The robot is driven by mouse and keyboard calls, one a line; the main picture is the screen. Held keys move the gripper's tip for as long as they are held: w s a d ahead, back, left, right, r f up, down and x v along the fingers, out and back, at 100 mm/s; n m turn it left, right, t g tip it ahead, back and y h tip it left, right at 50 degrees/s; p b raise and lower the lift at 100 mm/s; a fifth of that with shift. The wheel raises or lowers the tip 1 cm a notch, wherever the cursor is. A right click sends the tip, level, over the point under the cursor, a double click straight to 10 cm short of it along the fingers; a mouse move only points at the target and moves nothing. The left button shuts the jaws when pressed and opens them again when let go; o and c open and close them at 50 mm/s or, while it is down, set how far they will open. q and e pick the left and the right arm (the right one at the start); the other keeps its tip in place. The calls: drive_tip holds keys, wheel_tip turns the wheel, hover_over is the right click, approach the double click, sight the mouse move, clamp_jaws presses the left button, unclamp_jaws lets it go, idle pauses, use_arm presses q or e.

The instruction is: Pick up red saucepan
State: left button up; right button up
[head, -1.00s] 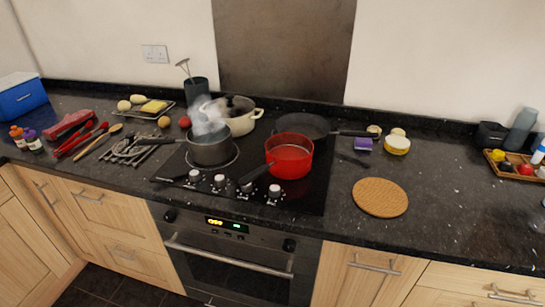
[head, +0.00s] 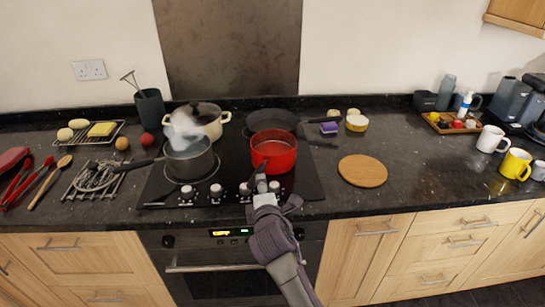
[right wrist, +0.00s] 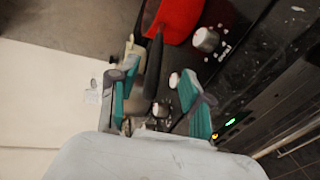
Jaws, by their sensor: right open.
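The red saucepan (head: 274,152) sits at the front right of the black hob, and its dark handle points toward the front edge. My right gripper (head: 262,188) is in front of the pan, over the hob's front edge at the handle's end. In the right wrist view the red pan (right wrist: 178,18) is at the top. Its black handle (right wrist: 153,65) runs down between the two teal fingers of my open right gripper (right wrist: 157,92). I cannot tell how deep the handle sits between them; neither finger appears to press on it. My left gripper is not in view.
A steaming grey pot (head: 190,160) stands left of the saucepan, a cream lidded pot (head: 207,124) and a dark frying pan (head: 262,122) behind. Hob knobs (head: 246,189) lie close to my gripper. A round cork mat (head: 363,171) lies right, with clear counter around it.

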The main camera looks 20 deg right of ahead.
sight(258, 171)
drive_tip(key=x, duration=0.3)
drive_tip(key=shift+a, duration=0.25)
drive_tip(key=shift+p+x, duration=0.65)
drive_tip(key=shift+x, duration=2.05)
drive_tip(key=shift+r, duration=0.2)
clamp_jaws()
drive_tip(key=shift+w+r, duration=0.1)
drive_tip(key=shift+r, duration=0.2)
